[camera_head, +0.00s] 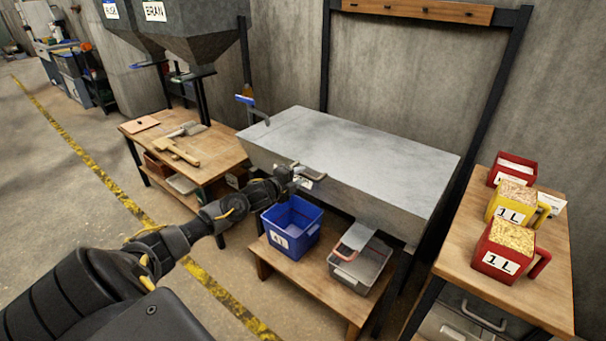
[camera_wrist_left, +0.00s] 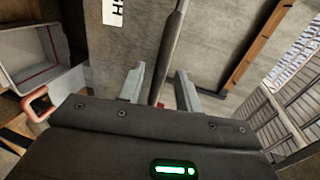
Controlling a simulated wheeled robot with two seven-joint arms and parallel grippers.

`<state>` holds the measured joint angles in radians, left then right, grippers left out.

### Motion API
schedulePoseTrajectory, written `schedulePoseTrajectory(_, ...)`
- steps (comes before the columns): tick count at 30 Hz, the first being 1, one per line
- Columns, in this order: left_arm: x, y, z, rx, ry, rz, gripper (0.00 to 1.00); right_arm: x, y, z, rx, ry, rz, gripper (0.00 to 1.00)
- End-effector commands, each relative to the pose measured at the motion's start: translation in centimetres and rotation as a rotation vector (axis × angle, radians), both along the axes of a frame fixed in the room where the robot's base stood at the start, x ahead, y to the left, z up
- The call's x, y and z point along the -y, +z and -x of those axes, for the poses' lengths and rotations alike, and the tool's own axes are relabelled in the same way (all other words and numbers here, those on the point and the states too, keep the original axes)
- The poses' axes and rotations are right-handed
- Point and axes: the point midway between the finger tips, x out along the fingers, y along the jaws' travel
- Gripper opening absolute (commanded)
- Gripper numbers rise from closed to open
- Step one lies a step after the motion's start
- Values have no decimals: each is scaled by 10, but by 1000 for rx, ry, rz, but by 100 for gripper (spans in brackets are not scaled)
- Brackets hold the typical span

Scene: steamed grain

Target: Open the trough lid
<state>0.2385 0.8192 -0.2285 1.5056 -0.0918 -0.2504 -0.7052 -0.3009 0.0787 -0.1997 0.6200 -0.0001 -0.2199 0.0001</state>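The trough (camera_head: 340,185) is a grey metal box against the wall. Its flat grey lid (camera_head: 350,140) lies shut on top. A handle bar (camera_head: 311,173) sticks out at the lid's front edge. My left gripper (camera_head: 297,170) is at this handle, reaching in from the front left. In the left wrist view the dark handle bar (camera_wrist_left: 169,55) runs between the two fingers of my left gripper (camera_wrist_left: 160,80). The fingers are apart, with a visible gap on each side of the bar. My right gripper is in neither view.
A blue bin (camera_head: 292,228) and a grey bin with a red handle (camera_head: 360,258) stand on a low bench under the trough. A wooden table with tools (camera_head: 200,150) is at left. Red and yellow grain measures (camera_head: 512,205) stand on the right table.

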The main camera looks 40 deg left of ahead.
Motion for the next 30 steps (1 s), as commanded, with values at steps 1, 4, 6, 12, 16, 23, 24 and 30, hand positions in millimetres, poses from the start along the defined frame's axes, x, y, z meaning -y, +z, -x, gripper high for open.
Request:
schedulePoseTrajectory(1,0,0,-8,2,2,3,34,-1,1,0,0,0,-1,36)
schedulePoseTrajectory(4,-1,-2,-18,2,2,1,34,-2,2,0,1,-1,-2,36)
schedulePoseTrajectory(6,-1,-4,-23,1,1,2,34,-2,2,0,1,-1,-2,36)
schedulePoseTrajectory(12,0,-6,-28,0,-1,1,34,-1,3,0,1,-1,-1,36)
schedulePoseTrajectory(16,0,-6,-28,0,-1,0,34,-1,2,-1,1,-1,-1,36)
schedulePoseTrajectory(23,0,-6,-28,0,0,0,11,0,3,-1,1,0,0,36)
schedulePoseTrajectory(24,0,-6,-28,0,0,0,6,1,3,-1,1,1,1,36)
schedulePoseTrajectory(30,-1,-6,-28,0,0,0,0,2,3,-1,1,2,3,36)
